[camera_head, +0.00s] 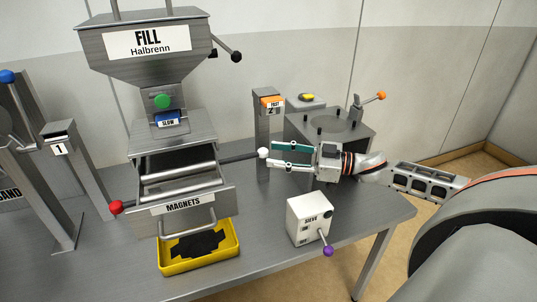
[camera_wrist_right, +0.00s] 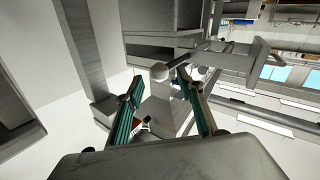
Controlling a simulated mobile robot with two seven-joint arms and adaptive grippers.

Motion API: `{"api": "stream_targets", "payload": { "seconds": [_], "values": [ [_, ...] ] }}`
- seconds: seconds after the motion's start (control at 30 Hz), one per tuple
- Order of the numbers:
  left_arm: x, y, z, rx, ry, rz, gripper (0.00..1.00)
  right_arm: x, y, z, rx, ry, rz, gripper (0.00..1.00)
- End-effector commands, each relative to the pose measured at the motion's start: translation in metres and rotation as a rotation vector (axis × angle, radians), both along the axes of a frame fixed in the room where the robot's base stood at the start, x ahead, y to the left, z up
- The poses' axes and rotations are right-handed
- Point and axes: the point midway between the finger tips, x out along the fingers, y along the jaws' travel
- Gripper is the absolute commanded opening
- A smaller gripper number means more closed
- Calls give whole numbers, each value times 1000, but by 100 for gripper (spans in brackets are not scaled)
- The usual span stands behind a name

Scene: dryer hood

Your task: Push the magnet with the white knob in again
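The white knob (camera_head: 263,153) sits at the end of a dark rod (camera_head: 238,157) that sticks out to the right from the magnets housing (camera_head: 184,190). My right gripper (camera_head: 273,154) comes in from the right with its two green-padded fingers apart. Its tips are right beside the knob, and nothing is gripped. In the right wrist view the white knob (camera_wrist_right: 160,72) shows just ahead of and between the fingertips (camera_wrist_right: 158,82); I cannot tell whether they touch. A second magnet ends in a red knob (camera_head: 116,207) at the housing's left. My left gripper is out of view.
A sieve box (camera_head: 308,218) with a purple-knobbed lever stands below my right gripper. A post with an orange tag (camera_head: 270,103) and a grey machine (camera_head: 330,130) stand behind it. A yellow tray (camera_head: 200,262) lies in front of the housing.

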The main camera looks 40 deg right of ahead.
Motion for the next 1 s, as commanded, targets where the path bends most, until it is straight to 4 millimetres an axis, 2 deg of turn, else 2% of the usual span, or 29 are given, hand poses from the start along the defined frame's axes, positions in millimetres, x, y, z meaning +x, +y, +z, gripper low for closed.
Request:
{"api": "stream_targets", "payload": {
  "seconds": [0.3,0.7,0.73,0.87,1.0],
  "values": [
    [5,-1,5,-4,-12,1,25,20,17,1,0,-2,-1,38],
    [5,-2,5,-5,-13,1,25,23,21,0,-1,0,0,38],
    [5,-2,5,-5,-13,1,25,23,21,0,-1,0,0,35],
    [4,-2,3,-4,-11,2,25,23,21,0,-1,0,0,2],
    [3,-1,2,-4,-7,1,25,23,21,0,-1,-1,-1,0]
  ]
}}
